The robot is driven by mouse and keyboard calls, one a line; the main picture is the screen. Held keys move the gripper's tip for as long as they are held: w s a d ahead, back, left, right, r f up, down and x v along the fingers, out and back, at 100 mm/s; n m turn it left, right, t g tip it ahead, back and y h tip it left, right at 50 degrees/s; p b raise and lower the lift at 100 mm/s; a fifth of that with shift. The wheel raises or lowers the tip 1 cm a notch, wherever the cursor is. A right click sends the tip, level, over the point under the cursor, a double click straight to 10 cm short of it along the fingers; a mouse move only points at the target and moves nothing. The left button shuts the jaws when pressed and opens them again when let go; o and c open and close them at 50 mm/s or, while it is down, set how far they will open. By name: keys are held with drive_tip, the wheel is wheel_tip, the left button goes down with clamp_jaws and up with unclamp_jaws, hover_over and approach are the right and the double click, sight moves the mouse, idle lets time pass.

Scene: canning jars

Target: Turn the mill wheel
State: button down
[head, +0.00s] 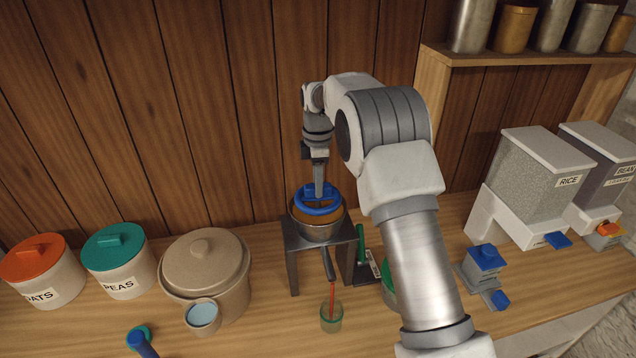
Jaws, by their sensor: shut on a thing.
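The blue mill wheel (301,205) lies level on top of a metal mill pot (318,233) with an orange-brown inside. The pot sits in a dark metal stand (294,270) on the counter. My gripper (319,190) points straight down at the wheel and is shut on its raised blue middle part. The fingertips are small and partly hidden there. A thin red stream runs from the dark spout (328,264) under the pot into a small greenish glass (331,318).
Lidded crocks (118,284) stand at the left, with a beige pot (207,262) beside them. A green-handled tool (361,243) and a partly hidden green thing stand right of the stand. A blue-topped device (485,262), dispensers (540,185) and a shelf (470,57) are at the right.

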drive_tip(key=m, duration=0.8)
drive_tip(key=shift+m, duration=0.4)
drive_tip(key=m, duration=0.4)
drive_tip(key=shift+m, duration=0.3)
drive_tip(key=m, duration=0.9)
drive_tip(key=shift+r+m, duration=0.1)
drive_tip(key=shift+m, duration=0.3)
drive_tip(key=m+p, duration=0.1)
drive_tip(key=m, duration=0.4)
drive_tip(key=shift+m, duration=0.3)
drive_tip(key=c, duration=0.6)
unclamp_jaws()
